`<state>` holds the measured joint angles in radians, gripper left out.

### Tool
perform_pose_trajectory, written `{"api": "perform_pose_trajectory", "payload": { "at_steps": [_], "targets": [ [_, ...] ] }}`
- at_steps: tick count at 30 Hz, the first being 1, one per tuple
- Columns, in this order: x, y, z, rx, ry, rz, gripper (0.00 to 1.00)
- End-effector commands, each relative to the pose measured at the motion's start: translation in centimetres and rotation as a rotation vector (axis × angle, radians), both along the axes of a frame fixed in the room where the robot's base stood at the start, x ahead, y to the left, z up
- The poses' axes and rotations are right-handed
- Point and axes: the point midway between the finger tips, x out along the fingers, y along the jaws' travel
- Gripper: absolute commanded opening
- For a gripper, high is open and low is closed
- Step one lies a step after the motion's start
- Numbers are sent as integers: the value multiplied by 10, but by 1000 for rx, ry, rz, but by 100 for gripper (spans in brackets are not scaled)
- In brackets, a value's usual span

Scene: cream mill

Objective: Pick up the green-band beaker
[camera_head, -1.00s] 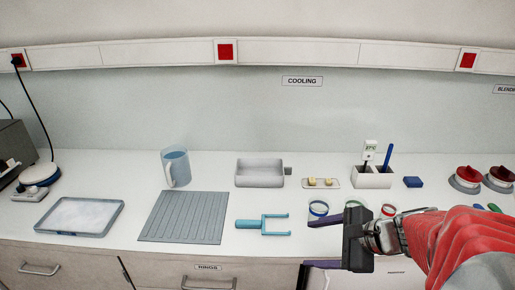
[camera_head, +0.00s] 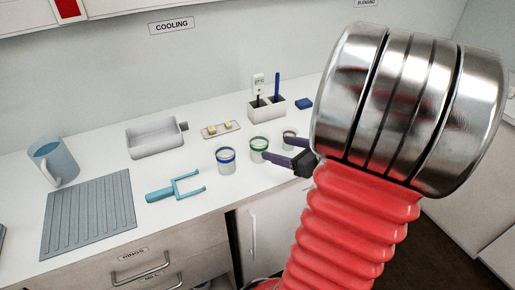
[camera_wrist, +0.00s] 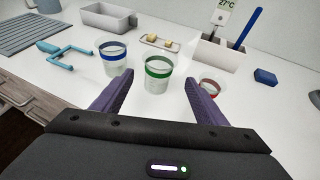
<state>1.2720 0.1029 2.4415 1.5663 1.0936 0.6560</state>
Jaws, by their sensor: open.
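The green-band beaker (camera_head: 259,149) stands upright on the white counter, between the blue-band beaker (camera_head: 226,159) on its left and the red-band beaker (camera_head: 290,138) on its right. In the wrist view the green-band beaker (camera_wrist: 158,74) is just ahead of my gripper (camera_wrist: 158,92), between the lines of its two purple fingers. The fingers are spread and hold nothing. In the head view my gripper (camera_head: 279,147) is close to the green-band and red-band beakers. I cannot tell whether a finger touches the beaker. The right finger partly hides the red-band beaker (camera_wrist: 211,88).
A blue two-pronged tool (camera_head: 175,188) and a ribbed grey mat (camera_head: 88,215) lie to the left. A pitcher (camera_head: 53,162), a grey tray (camera_head: 155,137), a small dish (camera_head: 221,129) and a white holder (camera_head: 267,107) with a thermometer and blue pen stand behind. The counter's front edge is near.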

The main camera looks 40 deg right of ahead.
Motion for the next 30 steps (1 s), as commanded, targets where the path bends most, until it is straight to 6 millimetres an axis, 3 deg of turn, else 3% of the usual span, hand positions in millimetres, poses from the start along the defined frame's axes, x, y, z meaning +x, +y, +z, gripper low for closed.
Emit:
{"api": "perform_pose_trajectory", "payload": {
  "at_steps": [8,24,30],
  "targets": [
    [14,2,-5,0,0,9,66],
    [74,5,-30,0,2,11,66],
    [79,5,-32,-2,1,9,66]
  ]
}}
